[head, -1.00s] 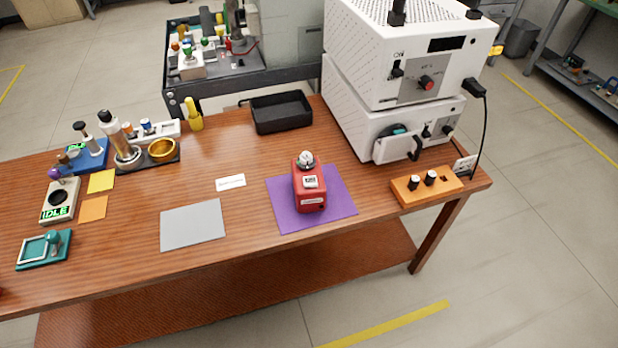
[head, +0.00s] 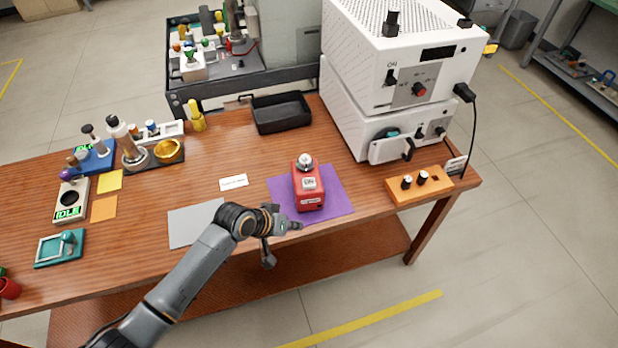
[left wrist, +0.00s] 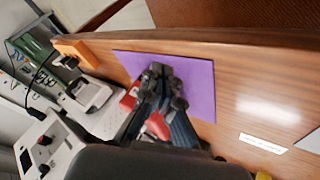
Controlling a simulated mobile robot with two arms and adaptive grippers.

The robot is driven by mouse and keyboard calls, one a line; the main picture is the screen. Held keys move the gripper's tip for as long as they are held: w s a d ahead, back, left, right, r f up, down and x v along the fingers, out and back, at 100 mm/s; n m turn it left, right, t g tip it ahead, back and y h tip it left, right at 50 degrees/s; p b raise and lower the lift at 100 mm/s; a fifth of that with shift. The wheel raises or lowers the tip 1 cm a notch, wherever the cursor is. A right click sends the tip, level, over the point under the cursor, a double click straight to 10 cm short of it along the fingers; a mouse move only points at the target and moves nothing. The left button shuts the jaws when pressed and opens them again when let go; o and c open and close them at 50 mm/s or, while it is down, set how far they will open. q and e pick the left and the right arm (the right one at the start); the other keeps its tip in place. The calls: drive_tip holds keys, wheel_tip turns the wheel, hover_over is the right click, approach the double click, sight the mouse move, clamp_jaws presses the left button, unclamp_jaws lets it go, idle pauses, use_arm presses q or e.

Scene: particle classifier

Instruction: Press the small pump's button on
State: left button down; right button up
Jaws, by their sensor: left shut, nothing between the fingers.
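The small red pump (head: 307,188) stands upright on the purple mat (head: 340,199) near the table's front edge in the head view. Its white front label (head: 309,183) faces me, and a round gauge-like part (head: 305,160) sits on top. My left gripper (head: 297,226) is shut and empty, just in front of the pump and apart from it. In the left wrist view the shut fingers (left wrist: 160,75) cover part of the red pump (left wrist: 128,102) and lie over the purple mat (left wrist: 199,83). My right gripper is not in view.
A stacked white instrument (head: 365,115) stands at the back right. An orange block with black knobs (head: 418,187) is at the right edge. A black tray (head: 281,112) lies behind the pump. A grey mat (head: 190,222) lies left of it, partly under my arm.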

use_arm(q)
drive_tip(key=w+d+r+h, duration=0.1)
drive_tip(key=w+d+r, duration=0.1)
drive_tip(key=w+r, duration=0.5)
wheel_tip(320, 180, up, 10)
drive_tip(key=h+p, duration=0.1)
drive_tip(key=p, duration=0.1)
hover_over(306, 183)
drive_tip(key=shift+b, duration=0.35)
wheel_tip(306, 183, down, 7)
drive_tip(key=b, duration=0.6)
drive_tip(key=shift+r+b, duration=0.2)
drive_tip(key=shift+b, duration=0.15)
drive_tip(key=shift+f+g+b, duration=0.3)
drive_tip(key=shift+f+b, duration=0.15)
drive_tip(key=shift+f, duration=0.6)
